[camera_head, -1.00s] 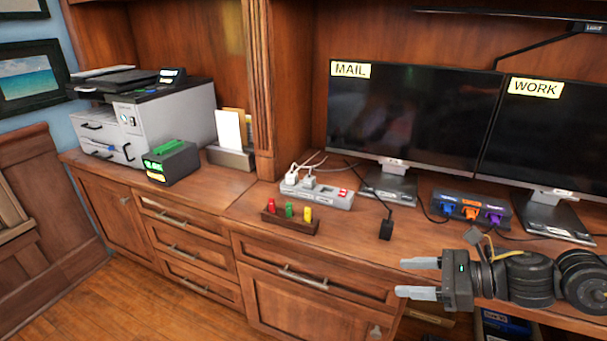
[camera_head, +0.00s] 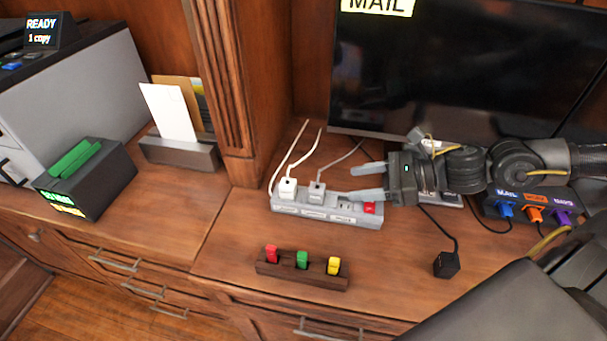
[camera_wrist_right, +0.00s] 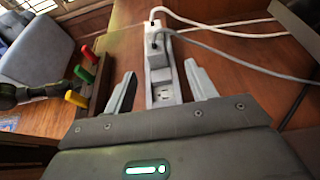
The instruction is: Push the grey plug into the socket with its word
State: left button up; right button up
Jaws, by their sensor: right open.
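The grey plug (camera_head: 317,191) stands on the power strip (camera_head: 312,213), to the right of a white plug (camera_head: 288,188). A grey cable rises from it. I cannot tell how deep it sits, and the strip's labels are too small to read. My right gripper (camera_head: 351,182) is open and empty. It comes from the right over the strip's right part, with its fingertips to the right of the grey plug. In the wrist view the strip (camera_wrist_right: 161,85) runs between the open fingers, and the grey plug (camera_wrist_right: 155,42) is beyond the tips, nearer than the white plug.
A dark wooden holder with red, green and yellow pieces (camera_head: 302,275) lies in front of the strip. A black adapter (camera_head: 447,264) and a hub with coloured plugs (camera_head: 530,207) are at right. The MAIL monitor (camera_head: 440,80) stands behind.

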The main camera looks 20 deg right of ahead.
aim_at(322, 189)
jog(key=shift+w, duration=0.1)
jog(key=shift+a, duration=0.45)
jog(key=x, duration=0.2)
jog(key=shift+w+a+f+p, duration=0.15)
jog(key=shift+w+a+p, duration=0.05)
jog(key=shift+w+p, duration=0.2)
jog(key=shift+x, duration=0.85)
jog(key=x, duration=0.2)
jog(key=p+x, duration=0.1)
jog(key=shift+s+a+f+p, duration=0.1)
jog(key=shift+a+f+p, duration=0.2)
jog(key=shift+a+f, duration=0.1)
jog(key=shift+w+a+f, duration=0.35)
jog(key=shift+a, duration=0.1)
pick_arm(q)
jog(key=s+a+f, duration=0.3)
jog(key=s+f, duration=0.2)
jog(key=shift+s, duration=0.4)
pick_arm(e)
jog(key=shift+c, duration=0.3)
